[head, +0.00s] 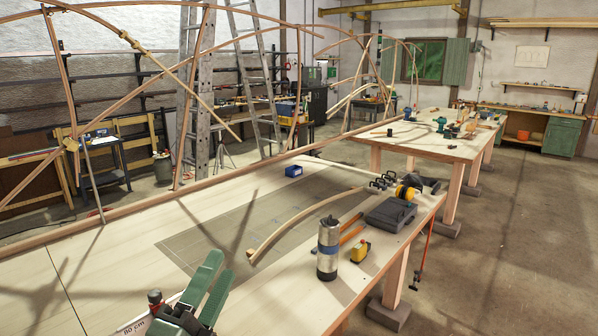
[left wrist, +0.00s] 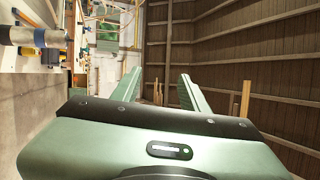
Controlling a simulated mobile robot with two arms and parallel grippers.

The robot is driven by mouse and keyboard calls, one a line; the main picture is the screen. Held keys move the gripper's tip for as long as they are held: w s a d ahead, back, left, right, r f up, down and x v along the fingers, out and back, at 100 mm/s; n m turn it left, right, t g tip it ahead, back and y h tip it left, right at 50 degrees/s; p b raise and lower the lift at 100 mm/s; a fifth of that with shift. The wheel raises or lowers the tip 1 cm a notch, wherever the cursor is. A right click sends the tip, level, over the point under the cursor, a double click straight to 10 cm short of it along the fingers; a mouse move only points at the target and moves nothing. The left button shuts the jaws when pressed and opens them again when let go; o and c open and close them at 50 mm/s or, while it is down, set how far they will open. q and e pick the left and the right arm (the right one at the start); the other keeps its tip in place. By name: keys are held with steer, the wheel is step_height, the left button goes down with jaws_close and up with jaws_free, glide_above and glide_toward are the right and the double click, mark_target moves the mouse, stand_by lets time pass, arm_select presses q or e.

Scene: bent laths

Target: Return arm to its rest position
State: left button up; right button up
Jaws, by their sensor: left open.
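My left gripper (head: 220,264) shows at the bottom of the head view, over the near part of the long workbench (head: 110,265). Its two green fingers point up and away, apart, with nothing between them. In the left wrist view the same gripper (left wrist: 157,80) shows its fingers spread, with the roof and wall beyond. A curved lath (head: 295,220) lies on the bench, to the right of the gripper and apart from it. My right gripper is in neither view.
A metal flask (head: 328,250), a yellow tape measure (head: 361,251) and a dark grey case (head: 391,214) stand on the bench, right of the gripper. Bent laths (head: 150,85) arch along the far edge. Open floor (head: 500,260) lies at right.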

arm_select(q)
steer(key=s+a+f+n+g+y, duration=0.25)
steer(key=f+n, duration=0.25)
steer(key=f, duration=0.3)
steer(key=s+a+f+n+g+y, duration=0.2)
steer(key=a+f+n+g, duration=0.15)
steer(key=f, duration=0.45)
steer(key=s+a+f+n+g+y, duration=0.25)
steer(key=f+n, duration=0.25)
steer(key=f, duration=0.3)
steer(key=s+d+f+n+g, duration=0.1)
steer(key=s+f+n+g, duration=0.2)
steer(key=s+f+g, duration=0.45)
steer(key=s+f+n+g, duration=0.2)
steer(key=s+f+n, duration=0.15)
steer(key=s, duration=0.65)
step_height(320, 180, down, 34)
steer(key=s+m+g+b, duration=0.1)
steer(key=s+b, duration=0.1)
steer(key=b, duration=0.4)
steer(key=s+a+f+g+b, duration=0.1)
steer(key=s+a+f+b, duration=0.2)
steer(key=s+f, duration=1.3)
step_height(320, 180, down, 3)
steer(key=shift+s+f+b, duration=0.1)
steer(key=shift+s+b, duration=0.05)
steer(key=shift+b, duration=0.35)
